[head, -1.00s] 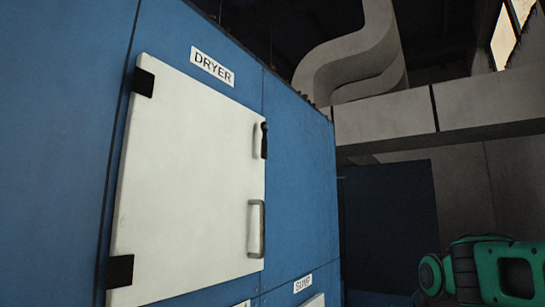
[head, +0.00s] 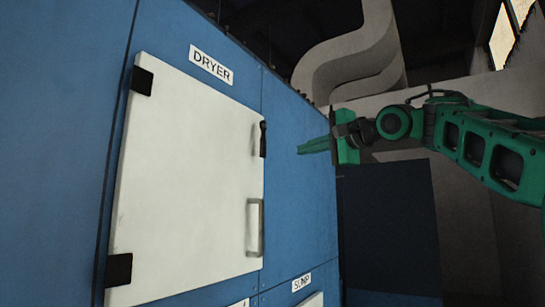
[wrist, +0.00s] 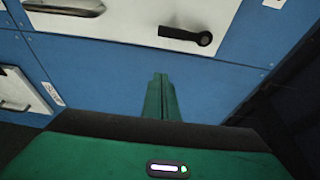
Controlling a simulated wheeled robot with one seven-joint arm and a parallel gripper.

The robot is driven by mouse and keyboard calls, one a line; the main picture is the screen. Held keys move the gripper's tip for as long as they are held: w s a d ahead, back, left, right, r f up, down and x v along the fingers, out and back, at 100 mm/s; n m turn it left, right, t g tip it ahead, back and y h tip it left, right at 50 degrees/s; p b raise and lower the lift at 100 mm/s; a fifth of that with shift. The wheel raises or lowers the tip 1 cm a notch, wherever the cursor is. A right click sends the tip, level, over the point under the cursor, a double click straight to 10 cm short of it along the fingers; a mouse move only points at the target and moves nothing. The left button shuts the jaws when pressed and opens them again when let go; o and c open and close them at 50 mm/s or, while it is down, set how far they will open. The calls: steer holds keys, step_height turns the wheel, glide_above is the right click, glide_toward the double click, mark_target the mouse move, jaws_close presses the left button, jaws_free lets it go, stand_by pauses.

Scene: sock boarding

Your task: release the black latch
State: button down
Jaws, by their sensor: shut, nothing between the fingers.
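The black latch (head: 263,139) is a small upright lever at the upper right edge of the white dryer door (head: 190,180). In the wrist view the latch (wrist: 185,36) lies above my fingertips, its round end toward the right. My green gripper (head: 303,147) is to the right of the latch in the head view, its fingers pointing left toward it. In the wrist view my gripper (wrist: 159,80) has its fingers together, with nothing between them. A gap shows between the fingertips and the latch.
A metal pull handle (head: 256,228) is on the door below the latch. Black hinges (head: 142,81) sit on the door's left edge. The blue cabinet wall (head: 290,200) is beside the door. A label reading SUMP (head: 301,282) is low on the wall.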

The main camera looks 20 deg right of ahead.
mark_target(263, 139)
steer(key=shift+s+a+r, duration=0.1)
steer(key=shift+a+r, duration=0.15)
steer(key=shift+r, duration=0.1)
steer(key=x, duration=1)
steer(key=shift+s+a, duration=0.6)
steer(key=shift+a, duration=0.2)
steer(key=shift+s+a, duration=0.65)
steer(key=shift+a, duration=0.1)
steer(key=shift+r, duration=0.1)
